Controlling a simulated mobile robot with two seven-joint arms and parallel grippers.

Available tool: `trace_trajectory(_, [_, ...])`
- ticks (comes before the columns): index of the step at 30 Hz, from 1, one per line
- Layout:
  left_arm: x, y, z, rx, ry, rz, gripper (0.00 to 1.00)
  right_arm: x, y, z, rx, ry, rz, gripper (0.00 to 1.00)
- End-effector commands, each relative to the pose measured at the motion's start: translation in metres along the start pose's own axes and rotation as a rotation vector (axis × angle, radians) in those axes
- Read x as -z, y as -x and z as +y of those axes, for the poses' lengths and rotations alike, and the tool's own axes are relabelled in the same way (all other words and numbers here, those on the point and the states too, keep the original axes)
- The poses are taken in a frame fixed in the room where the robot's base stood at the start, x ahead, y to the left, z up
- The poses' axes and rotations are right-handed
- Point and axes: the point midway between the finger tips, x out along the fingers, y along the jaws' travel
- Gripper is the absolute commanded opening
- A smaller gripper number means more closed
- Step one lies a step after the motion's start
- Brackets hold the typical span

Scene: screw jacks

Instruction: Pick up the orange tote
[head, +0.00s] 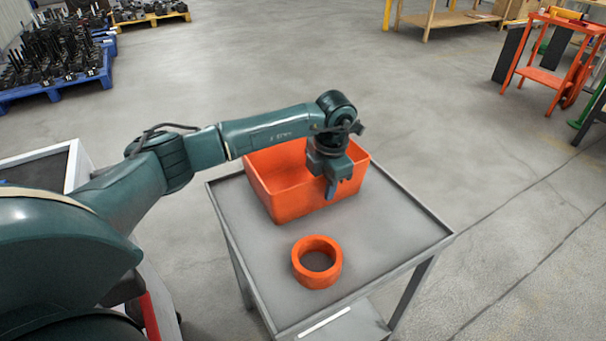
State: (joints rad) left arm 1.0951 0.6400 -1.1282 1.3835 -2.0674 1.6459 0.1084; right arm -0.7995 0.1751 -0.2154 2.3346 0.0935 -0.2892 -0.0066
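The orange tote (290,203) is an open box standing upright on the back part of a grey cart top (390,235). It looks empty where I can see inside. My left arm reaches across it from the left, and my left gripper (331,190) points down at the tote's near right side. One dark finger shows in front of the near wall. The other finger is hidden, so I cannot tell whether the gripper is open or shut, or whether it touches the wall. The arm hides part of the tote's far rim. My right gripper is not in view.
An orange ring (331,270) lies on the cart top in front of the tote. The cart top's right side is bare. A blue pallet (60,88) with black parts is at far left; a red-orange trolley (545,77) stands at right. Open concrete floor surrounds the cart.

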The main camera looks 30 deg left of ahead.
Motion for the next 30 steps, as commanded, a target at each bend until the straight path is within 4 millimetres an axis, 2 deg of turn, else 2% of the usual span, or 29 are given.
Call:
trace_trajectory(1, [0.0001,-0.0095,-0.0007,0.001,0.0,0.002,0.31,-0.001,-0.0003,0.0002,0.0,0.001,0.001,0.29])
trace_trajectory(3, [0.0,-0.0161,-0.0004,0.001,0.0,0.001,0.31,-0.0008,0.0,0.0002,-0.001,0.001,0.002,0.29])
trace_trajectory(10, [-0.0004,-0.0181,-0.0003,0.0,-0.001,-0.001,0.31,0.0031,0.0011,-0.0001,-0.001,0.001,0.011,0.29])
trace_trajectory(21, [-0.0005,-0.0177,-0.0004,0.001,-0.001,-0.001,0.01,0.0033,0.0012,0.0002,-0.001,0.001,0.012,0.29])
trace_trajectory(30, [-0.0005,-0.0176,-0.0004,0.001,-0.001,-0.001,0.0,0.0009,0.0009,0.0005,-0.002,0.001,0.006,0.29])
